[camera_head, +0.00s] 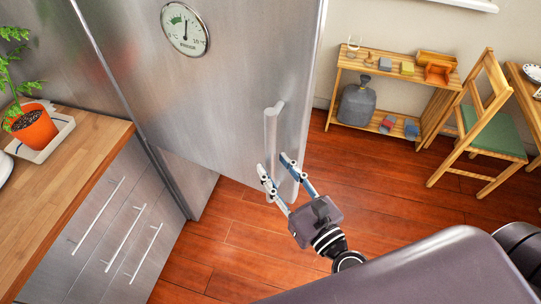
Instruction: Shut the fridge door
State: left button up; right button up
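The fridge door (215,90) is a tall brushed-steel panel with a round dial near its top. It appears to stand ajar, its lower edge jutting out over the floor from the steel body (195,182) behind. An upright bar handle (270,135) is near the door's right edge. My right gripper (274,165) is at the lower end of the handle, with one finger on each side of the bar. The fingers are spread; I cannot tell whether they touch the bar. My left gripper is not in view.
A wooden counter (75,165) with steel drawers and a potted plant (32,128) stands at the left. A low shelf (345,62) with toys and a green-seated chair (490,128) are at the right. The wooden floor (385,180) between is clear.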

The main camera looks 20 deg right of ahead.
jog(key=shift+p+x, duration=0.55)
jog(key=shift+x, duration=0.85)
grip_shut()
